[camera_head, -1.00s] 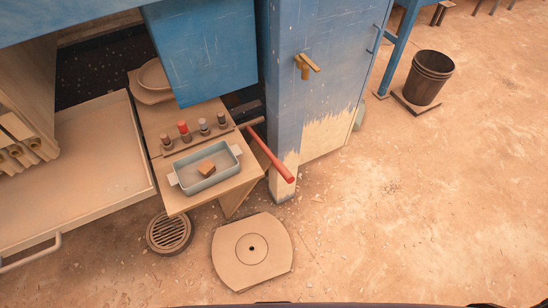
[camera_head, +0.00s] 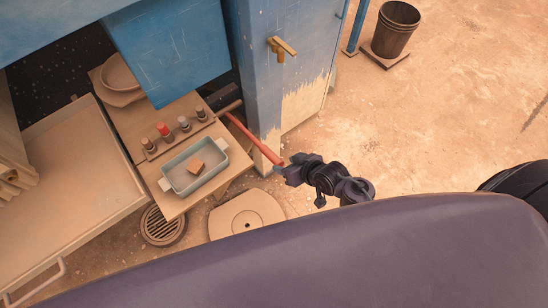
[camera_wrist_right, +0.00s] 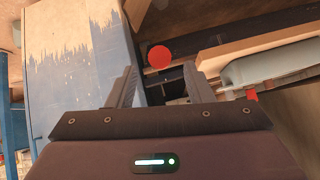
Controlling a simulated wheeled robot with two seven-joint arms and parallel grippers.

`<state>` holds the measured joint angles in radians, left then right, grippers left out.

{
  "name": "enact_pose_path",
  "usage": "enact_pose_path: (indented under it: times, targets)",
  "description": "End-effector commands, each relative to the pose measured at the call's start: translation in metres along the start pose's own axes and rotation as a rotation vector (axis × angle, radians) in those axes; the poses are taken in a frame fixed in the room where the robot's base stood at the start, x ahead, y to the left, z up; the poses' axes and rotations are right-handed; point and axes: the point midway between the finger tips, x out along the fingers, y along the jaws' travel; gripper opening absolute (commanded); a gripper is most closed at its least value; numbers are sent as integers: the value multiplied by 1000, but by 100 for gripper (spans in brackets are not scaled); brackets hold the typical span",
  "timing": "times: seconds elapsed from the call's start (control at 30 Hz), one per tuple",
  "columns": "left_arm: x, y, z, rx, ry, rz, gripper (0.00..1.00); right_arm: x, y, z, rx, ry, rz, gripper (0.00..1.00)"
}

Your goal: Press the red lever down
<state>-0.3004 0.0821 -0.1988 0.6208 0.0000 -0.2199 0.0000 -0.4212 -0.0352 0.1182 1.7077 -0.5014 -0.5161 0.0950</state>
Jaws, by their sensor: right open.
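The red lever (camera_head: 252,138) is a rod that sticks out beside the blue cabinet post and slopes down toward me. My right gripper (camera_head: 284,169) is open at the lever's free end. In the right wrist view the lever's round red end (camera_wrist_right: 160,57) shows just past the gap between the two fingers of my right gripper (camera_wrist_right: 160,78). The jaws are not closed on it, and I cannot tell whether a finger touches it. My left gripper is not in view.
A blue-grey tray (camera_head: 180,186) with a small brown block (camera_head: 196,167) sits on the bench left of the lever. Several small knobs stand behind it. The blue cabinet (camera_head: 305,65) rises right beside the lever. A bucket (camera_head: 396,28) stands at the upper right; the floor there is open.

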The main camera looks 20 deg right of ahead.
Motion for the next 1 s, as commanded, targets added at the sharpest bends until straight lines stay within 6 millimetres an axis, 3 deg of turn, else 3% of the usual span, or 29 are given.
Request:
enact_pose_path:
  times: [0.33, 0.73, 1.0]
  targets:
    - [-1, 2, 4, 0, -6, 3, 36, 52, 0, -1, 1, 1, 0, 47]
    - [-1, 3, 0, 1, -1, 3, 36, 61, 0, 0, -1, 1, 1, 47]
    - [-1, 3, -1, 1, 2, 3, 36, 61, 0, 0, -1, 0, 1, 14]
